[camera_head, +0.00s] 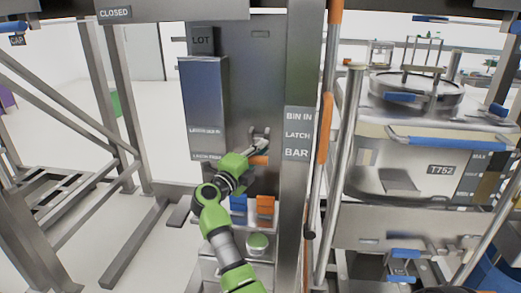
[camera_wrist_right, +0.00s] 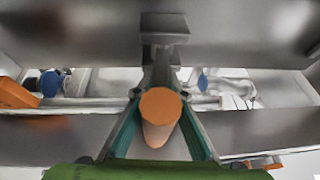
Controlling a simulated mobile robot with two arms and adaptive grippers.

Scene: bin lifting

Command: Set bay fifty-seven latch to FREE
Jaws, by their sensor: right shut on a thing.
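The latch handle looks like an orange grip in the head view (camera_head: 260,160), on a grey metal panel (camera_head: 262,70). My right gripper (camera_head: 259,143) is at the panel, shut on this handle. In the right wrist view the handle's round orange end (camera_wrist_right: 160,106) sits between the two fingers of my right gripper (camera_wrist_right: 160,100). Small label text (camera_head: 205,156) left of the gripper is too blurred to read surely. A post (camera_head: 298,168) right of it bears BIN IN, LATCH and BAR. I see no bay number fifty-seven. My left gripper is not in view.
A blue-grey box (camera_head: 205,95) juts from the panel left of my arm. Blue (camera_head: 238,203) and orange (camera_head: 265,205) parts sit below the gripper. A large bin marked T752 (camera_head: 385,185) stands right, behind upright poles. Open floor (camera_head: 65,130) shows left between frame legs.

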